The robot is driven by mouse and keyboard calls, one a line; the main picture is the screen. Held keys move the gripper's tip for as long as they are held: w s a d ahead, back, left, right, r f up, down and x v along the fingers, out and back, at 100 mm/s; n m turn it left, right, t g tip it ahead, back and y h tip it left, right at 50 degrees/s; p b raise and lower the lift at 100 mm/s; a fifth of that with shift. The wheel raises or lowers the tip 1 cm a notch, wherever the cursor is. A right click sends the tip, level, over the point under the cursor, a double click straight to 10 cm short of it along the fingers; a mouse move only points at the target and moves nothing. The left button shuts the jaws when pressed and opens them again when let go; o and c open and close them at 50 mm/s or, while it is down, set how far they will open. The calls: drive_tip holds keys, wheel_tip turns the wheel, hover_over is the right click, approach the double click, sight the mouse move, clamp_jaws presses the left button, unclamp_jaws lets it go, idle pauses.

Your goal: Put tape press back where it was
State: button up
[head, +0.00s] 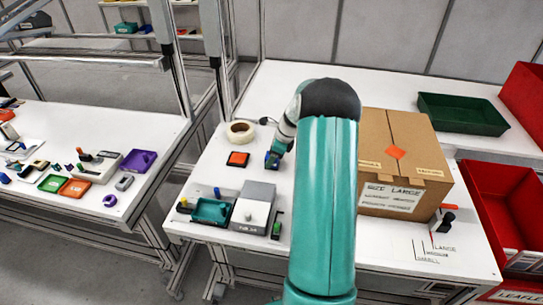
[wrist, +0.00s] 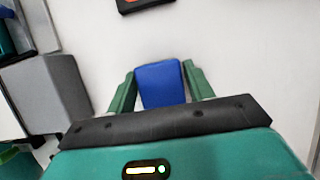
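A blue block (wrist: 161,84), which looks like the tape press, sits between the two green fingers of my gripper (wrist: 160,78) in the wrist view. The fingers lie close along both its sides and appear shut on it. In the head view my gripper (head: 274,160) points down at the white table, right of the orange-topped black pad. A bit of blue shows at its tip. My arm hides part of the table there. I cannot tell whether the block touches the table.
A tape roll (head: 240,132) and the orange pad (head: 237,159) lie left of my gripper. A grey box (head: 254,207) and teal tray (head: 212,210) stand nearer the front edge. A large cardboard box (head: 400,165) stands to the right. Red bins (head: 510,215) are at far right.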

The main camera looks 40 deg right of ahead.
drive_tip(key=shift+o, duration=1.1)
drive_tip(key=shift+r, duration=0.2)
drive_tip(key=v, duration=1.1)
drive_tip(key=a+r+n+h, duration=0.1)
drive_tip(key=a+r+n, duration=0.5)
drive_tip(key=a+r, duration=0.45)
drive_tip(key=s+a+r+n, duration=0.2)
drive_tip(key=a+n, duration=0.1)
drive_tip(key=a, duration=0.3)
drive_tip(key=s+a+r+n, duration=0.2)
drive_tip(key=s+a+n, duration=0.15)
drive_tip(key=a, duration=0.35)
drive_tip(key=s+a+r+n+t+h, duration=0.1)
drive_tip(key=s+a+n+t, duration=0.1)
drive_tip(key=s+a+n, duration=1.3)
drive_tip(key=shift+s+a+n+h, duration=0.35)
drive_tip(key=shift+s+n+h, duration=0.05)
drive_tip(key=shift+s+n, duration=0.05)
